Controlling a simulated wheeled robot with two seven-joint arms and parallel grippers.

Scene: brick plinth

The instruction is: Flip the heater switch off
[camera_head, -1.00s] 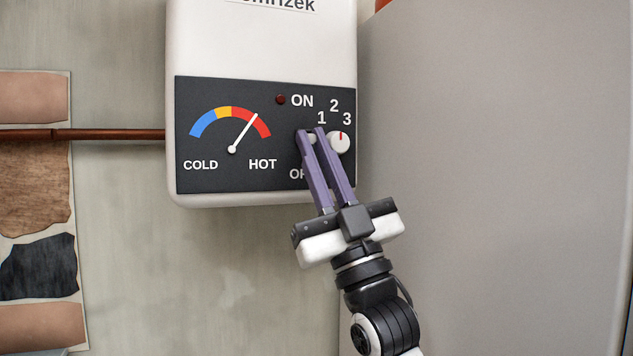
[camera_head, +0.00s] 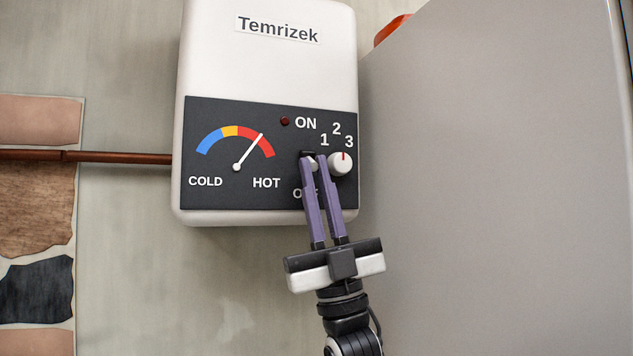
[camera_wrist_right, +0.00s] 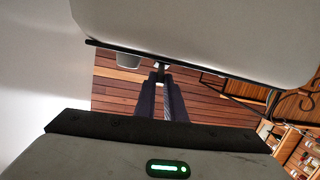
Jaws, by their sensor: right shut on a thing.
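The white heater (camera_head: 270,50) hangs on the wall in the head view, with a dark panel on its front. Its switch (camera_head: 307,154) sits below the ON label and above the partly covered OFF label. My right gripper (camera_head: 314,160) reaches up from below, its purple fingers shut on the switch. The fingers hide much of the switch, so its position is hard to tell. In the right wrist view, the fingers (camera_wrist_right: 163,88) meet at a small pale piece by the panel's edge. My left gripper is not in view.
A round white knob (camera_head: 340,163) sits close to the right of the fingers. A red indicator lamp (camera_head: 285,121) looks dark, and the dial needle (camera_head: 249,150) points into red. A large grey surface (camera_head: 500,180) stands right of the heater. A copper pipe (camera_head: 120,157) enters from the left.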

